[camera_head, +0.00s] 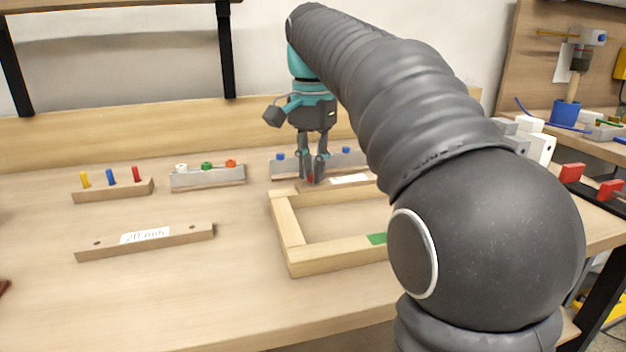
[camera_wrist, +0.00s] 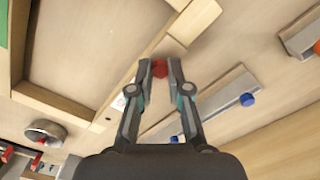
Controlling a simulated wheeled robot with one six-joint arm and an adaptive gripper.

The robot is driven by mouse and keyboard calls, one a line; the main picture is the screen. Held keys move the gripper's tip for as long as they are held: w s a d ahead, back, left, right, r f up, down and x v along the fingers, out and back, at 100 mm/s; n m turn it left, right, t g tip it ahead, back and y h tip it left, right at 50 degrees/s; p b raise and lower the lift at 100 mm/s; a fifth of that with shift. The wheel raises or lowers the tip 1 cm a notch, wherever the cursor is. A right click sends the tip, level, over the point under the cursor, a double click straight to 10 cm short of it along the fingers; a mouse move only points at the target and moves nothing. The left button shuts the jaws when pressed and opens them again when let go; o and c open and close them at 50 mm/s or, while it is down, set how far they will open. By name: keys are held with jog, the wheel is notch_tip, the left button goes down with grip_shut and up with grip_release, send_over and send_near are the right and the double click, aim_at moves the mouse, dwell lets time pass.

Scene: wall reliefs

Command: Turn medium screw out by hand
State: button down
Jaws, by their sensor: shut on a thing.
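A red screw head (camera_wrist: 160,70), six-sided in the wrist view, sits between the two fingertips of my gripper (camera_wrist: 161,64). My gripper is shut on it. In the head view my gripper (camera_head: 313,180) points straight down at the back bar of a light wooden frame (camera_head: 290,228), and a little red of the screw (camera_head: 310,179) shows between the fingers. The shaft of the screw is hidden. I cannot tell how deep it sits. A white label (camera_head: 350,179) lies on the back bar to the right of the gripper.
A grey strip with blue knobs (camera_head: 290,171) stands just behind the gripper. Another grey strip (camera_head: 205,183) with white, green and orange-red tops stands left, beside a wooden block (camera_head: 115,192) with coloured pegs. A labelled bar (camera_head: 190,234) lies in front. The front-left tabletop is clear.

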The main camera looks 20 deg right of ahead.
jog(key=shift+n, duration=0.4)
jog(key=n, duration=0.5)
dwell(0.3)
jog(key=n, duration=0.5)
jog(key=c, duration=1.3)
grip_release()
jog(key=shift+c, duration=0.2)
